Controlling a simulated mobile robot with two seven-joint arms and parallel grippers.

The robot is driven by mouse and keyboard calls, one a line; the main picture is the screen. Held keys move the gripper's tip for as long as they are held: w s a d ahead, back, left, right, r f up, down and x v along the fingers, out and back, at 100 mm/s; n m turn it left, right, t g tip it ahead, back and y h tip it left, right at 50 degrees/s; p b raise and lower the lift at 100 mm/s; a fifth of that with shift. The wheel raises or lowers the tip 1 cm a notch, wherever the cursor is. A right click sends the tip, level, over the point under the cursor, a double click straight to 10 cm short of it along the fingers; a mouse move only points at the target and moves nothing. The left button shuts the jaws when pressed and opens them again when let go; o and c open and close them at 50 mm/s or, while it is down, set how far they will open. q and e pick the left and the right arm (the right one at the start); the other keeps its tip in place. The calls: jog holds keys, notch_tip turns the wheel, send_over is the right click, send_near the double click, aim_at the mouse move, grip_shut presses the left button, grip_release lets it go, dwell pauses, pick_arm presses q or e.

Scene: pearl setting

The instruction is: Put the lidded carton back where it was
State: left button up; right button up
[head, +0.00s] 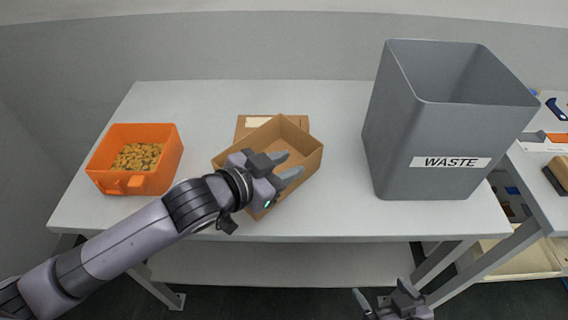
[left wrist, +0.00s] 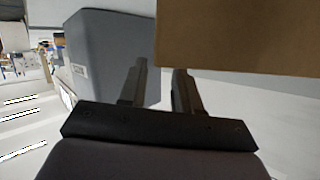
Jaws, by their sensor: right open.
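An open-topped brown carton (head: 306,150) stands turned at an angle on the white table, empty where I can see inside. Behind it, partly hidden, is another brown cardboard piece (head: 243,129) with a pale label; I cannot tell if it is a lidded carton or a loose lid. My left gripper (head: 295,164) is over the open carton's right front side, its fingers apart with nothing between them. In the left wrist view a brown cardboard face (left wrist: 240,35) lies just beyond the fingers (left wrist: 160,75). My right gripper (head: 380,292) is open and empty below the table's front edge.
An orange bin (head: 108,165) with small tan pieces stands at the table's left. A tall grey waste bin (head: 400,150) stands at the right. The white table (head: 200,110) is clear at the back left. A second table (head: 540,190) with items is at far right.

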pick_arm(q)
jog(key=shift+r, duration=0.1)
jog(key=shift+r, duration=0.25)
jog(key=v, duration=1.2)
jog(key=shift+d+f, duration=0.1)
jog(key=s+a+f+n+g+y, duration=0.6)
jog(key=s+a+f+n+y, duration=0.3)
jog(key=s+a+f, duration=0.7)
jog(key=w+d+f+t+h+p, duration=0.1)
jog(key=w+d+f+t, duration=0.3)
jog(key=w+f+t, duration=0.2)
jog(key=shift+w+f+t+h, duration=0.3)
jog(key=shift+w+f, duration=0.5)
jog(key=shift+f, duration=0.6)
